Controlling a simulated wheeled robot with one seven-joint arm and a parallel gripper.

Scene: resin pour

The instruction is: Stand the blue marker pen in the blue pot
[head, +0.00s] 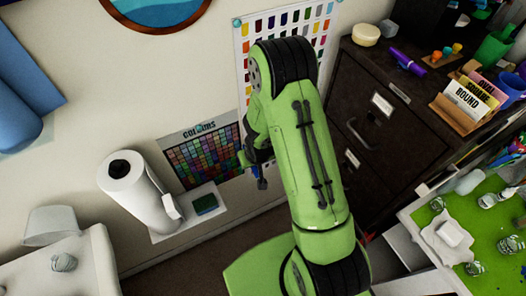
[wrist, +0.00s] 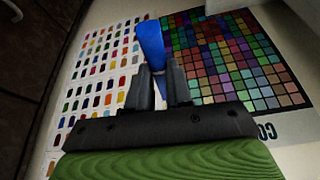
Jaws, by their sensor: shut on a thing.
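My gripper (wrist: 163,80) is shut on the blue marker pen (wrist: 151,42), which sticks out past the fingertips in the wrist view. The pen's lower part is hidden by the fingers. In the head view my gripper (head: 256,165) is partly hidden behind my green arm, in front of the wall, and a small dark blue bit (head: 262,184) shows below it.
A green-topped bench (head: 490,240) is at lower right. A white paper roll (head: 140,195) stands left.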

